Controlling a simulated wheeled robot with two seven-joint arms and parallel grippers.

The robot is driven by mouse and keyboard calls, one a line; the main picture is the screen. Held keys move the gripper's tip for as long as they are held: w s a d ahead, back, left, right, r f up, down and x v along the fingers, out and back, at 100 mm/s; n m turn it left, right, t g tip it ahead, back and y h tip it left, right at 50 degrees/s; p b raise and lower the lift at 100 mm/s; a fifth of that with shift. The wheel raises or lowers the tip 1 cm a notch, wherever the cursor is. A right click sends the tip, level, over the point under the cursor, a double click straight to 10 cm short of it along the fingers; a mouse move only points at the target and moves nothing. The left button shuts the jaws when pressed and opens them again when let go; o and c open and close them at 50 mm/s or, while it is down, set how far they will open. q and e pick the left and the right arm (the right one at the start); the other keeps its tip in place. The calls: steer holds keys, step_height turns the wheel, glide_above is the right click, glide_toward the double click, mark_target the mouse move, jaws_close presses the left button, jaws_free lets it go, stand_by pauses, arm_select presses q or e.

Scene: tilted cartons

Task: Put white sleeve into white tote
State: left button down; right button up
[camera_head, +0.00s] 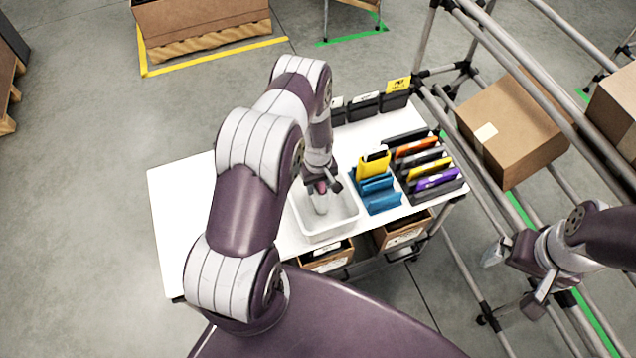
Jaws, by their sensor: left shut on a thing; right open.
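The white tote (332,236) is an open, shallow bin near the front middle of the white table. My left gripper (322,187) points down over the tote and is shut on the white sleeve (320,204). The sleeve hangs below the fingers, within the tote's outline. I cannot tell whether it touches the tote's floor. My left arm hides part of the table and the tote's back side. My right gripper (530,285) is open and empty at the right, away from the table, beside the pipe rack.
Right of the tote stand blue holders (382,203) with a yellow item (374,164), then a rack of coloured sleeves (437,181). Black bins (365,104) line the table's back. A pipe rack with a cardboard carton (513,130) stands right. The table's left part (180,205) is clear.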

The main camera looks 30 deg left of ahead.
arm_select(q)
steer(key=c, duration=0.6)
jaws_free()
steer(key=shift+f, duration=0.1)
step_height(320, 180, up, 11)
steer(key=shift+r+b, duration=0.2)
steer(key=shift+b, duration=0.75)
steer(key=s+d+r+m, duration=0.4)
steer(key=s+r+m, duration=0.1)
steer(key=s+r, duration=0.2)
steer(key=s+d+r+m+t, duration=0.1)
steer(key=s+d+r+m, duration=0.4)
steer(key=r, duration=0.5)
steer(key=shift+s+r, duration=0.25)
steer(key=shift+s, duration=0.95)
